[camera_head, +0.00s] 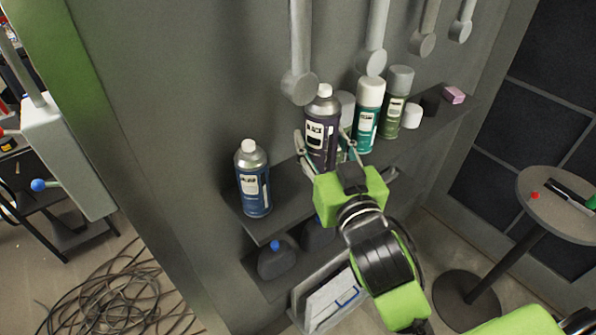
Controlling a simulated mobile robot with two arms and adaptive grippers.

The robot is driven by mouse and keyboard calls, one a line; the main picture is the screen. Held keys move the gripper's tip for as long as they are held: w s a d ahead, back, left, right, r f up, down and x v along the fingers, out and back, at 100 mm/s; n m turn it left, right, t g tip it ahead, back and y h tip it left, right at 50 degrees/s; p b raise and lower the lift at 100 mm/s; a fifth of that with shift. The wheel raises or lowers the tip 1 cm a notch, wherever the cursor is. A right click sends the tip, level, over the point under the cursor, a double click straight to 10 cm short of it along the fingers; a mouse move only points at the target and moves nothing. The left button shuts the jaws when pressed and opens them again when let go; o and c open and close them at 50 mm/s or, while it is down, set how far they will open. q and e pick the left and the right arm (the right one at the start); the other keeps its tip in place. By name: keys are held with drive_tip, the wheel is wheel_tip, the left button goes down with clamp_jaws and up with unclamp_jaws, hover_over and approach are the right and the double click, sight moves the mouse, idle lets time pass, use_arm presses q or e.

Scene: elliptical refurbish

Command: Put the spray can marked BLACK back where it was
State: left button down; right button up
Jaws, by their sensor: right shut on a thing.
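The spray can marked BLACK (323,118) is dark with a grey-white cap and a pale label. It stands upright over the upper wall shelf (283,191), in the gap between a blue can and the green cans. My right gripper (325,150) is shut on it, with one finger on each side of the can. The can's base is partly hidden by the gripper, so I cannot tell whether it touches the shelf. My left gripper is not in view.
A blue spray can (253,180) stands at the shelf's left end. Teal (367,115) and green (396,103) cans, a dark block and a pink block (453,95) stand to the right. Grey rods hang above. A round table (560,215) is at right; cables (115,295) lie on the floor.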

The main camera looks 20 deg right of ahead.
drive_tip(key=shift+w+a+f+b, duration=0.15)
drive_tip(key=shift+w+f+b, duration=0.15)
drive_tip(key=shift+b, duration=0.3)
drive_tip(key=shift+w+a+f+p, duration=0.1)
drive_tip(key=shift+w+a+p, duration=0.1)
drive_tip(key=shift+w, duration=0.25)
drive_tip(key=shift+w+a+f+p, duration=0.1)
drive_tip(key=shift+w+p, duration=0.05)
drive_tip(key=shift+w, duration=0.3)
drive_tip(key=w+f, duration=0.1)
drive_tip(key=f, duration=0.2)
drive_tip(key=w+a+f+p, duration=0.1)
drive_tip(key=w+f, duration=0.1)
drive_tip(key=f, duration=0.1)
drive_tip(key=w+f, duration=0.2)
drive_tip(key=shift+w+a+f, duration=0.1)
drive_tip(key=shift+a+f, duration=0.05)
drive_tip(key=shift+f, duration=0.25)
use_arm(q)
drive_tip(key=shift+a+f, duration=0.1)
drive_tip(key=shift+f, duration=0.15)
use_arm(e)
drive_tip(key=shift+f, duration=0.1)
drive_tip(key=shift+f, duration=0.1)
